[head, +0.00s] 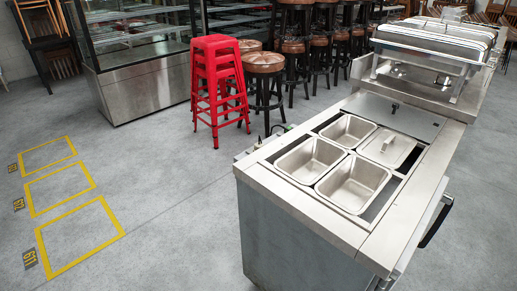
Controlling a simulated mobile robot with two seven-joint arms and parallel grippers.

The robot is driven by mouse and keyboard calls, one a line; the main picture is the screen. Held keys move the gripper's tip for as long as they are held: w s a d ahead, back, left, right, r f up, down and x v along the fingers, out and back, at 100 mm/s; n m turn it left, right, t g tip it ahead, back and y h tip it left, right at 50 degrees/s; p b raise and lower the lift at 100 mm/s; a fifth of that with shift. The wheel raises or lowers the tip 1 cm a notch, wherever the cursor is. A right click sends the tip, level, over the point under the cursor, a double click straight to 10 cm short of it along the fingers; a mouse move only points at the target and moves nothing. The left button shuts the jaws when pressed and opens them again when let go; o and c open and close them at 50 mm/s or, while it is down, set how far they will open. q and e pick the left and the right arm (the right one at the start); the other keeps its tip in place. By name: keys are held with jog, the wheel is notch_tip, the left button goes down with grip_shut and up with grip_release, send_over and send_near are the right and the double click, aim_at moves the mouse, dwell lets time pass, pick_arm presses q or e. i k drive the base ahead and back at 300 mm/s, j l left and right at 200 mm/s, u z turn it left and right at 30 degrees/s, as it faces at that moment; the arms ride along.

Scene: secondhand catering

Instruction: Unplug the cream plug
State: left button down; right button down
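I cannot make out a cream plug for certain. A small dark upright item (258,143) stands at the far left edge of the steel counter (310,225), beside a pale strip (243,156). A small pale item with a touch of green (285,127) sits further along that same edge. These are too small to tell whether any is a plug or a socket. Neither my left nor my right gripper is in the head view.
The counter holds open steel pans (354,184) and one lidded pan (387,148). A door handle (437,225) juts out on its right. Red stools (217,85), wooden-topped stools (264,63) and a glass display case (140,65) stand behind. Yellow-marked floor (80,237) at left is clear.

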aim_at(257, 146)
jog(key=i+j, duration=0.3)
jog(key=i+j+z, duration=0.1)
jog(key=i+j, duration=0.2)
jog(key=j, duration=0.2)
jog(key=i+j, duration=0.3)
jog(key=j, duration=0.15)
jog(key=i+j+z, duration=0.1)
jog(key=i+j, duration=0.15)
jog(key=j, duration=0.15)
jog(key=i+j, duration=0.3)
jog(key=j, duration=0.15)
jog(key=z, duration=0.05)
